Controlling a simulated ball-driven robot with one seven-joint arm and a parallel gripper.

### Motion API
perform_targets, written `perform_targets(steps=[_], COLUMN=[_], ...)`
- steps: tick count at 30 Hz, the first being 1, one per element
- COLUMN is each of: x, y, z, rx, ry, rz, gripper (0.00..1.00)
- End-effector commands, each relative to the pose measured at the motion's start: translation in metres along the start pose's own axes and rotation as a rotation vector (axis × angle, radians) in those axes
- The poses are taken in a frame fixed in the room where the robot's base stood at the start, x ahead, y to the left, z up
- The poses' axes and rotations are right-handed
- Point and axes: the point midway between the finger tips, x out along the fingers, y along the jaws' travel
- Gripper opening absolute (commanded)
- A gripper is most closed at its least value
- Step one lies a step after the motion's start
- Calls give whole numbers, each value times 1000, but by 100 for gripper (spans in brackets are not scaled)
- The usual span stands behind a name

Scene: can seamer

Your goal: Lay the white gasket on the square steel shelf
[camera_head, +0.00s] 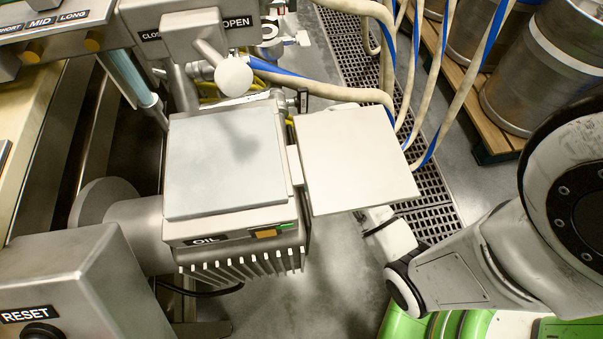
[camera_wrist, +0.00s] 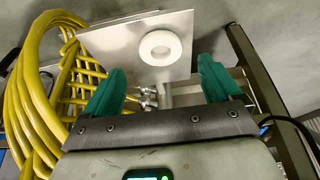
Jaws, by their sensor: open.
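The white gasket, a thick ring (camera_wrist: 146,48), shows in the wrist view against the face of a pale square plate (camera_wrist: 115,50). I cannot tell how it is held there. In the head view no gasket shows on two square plates, a grey one (camera_head: 225,155) on the OIL unit and a cream one (camera_head: 360,160) to its right; I cannot tell which is the steel shelf. My gripper (camera_wrist: 162,82) is open and empty, its teal fingers apart and short of the gasket. In the head view my arm reaches beside the cream plate and the fingers are hidden.
Yellow hoses (camera_wrist: 30,105) hang at the left of the wrist view. Beige and blue hoses (camera_head: 395,60) run behind the cream plate. A RESET box (camera_head: 75,285) stands at lower left. Steel drums (camera_head: 545,70) stand on a pallet at upper right.

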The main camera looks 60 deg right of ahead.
Motion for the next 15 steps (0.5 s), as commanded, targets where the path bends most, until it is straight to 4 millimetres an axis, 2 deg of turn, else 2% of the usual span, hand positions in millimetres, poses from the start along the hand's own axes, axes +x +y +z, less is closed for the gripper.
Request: perform_targets(steps=[1,6,10,15], x=[-15,-45,-60,-68], y=[0,0,0,0], z=[-2,-1,-1,0], rx=[-1,-1,-1,-1], ry=[1,1,1,0], rz=[2,1,0,-1], gripper=[91,91,91,91])
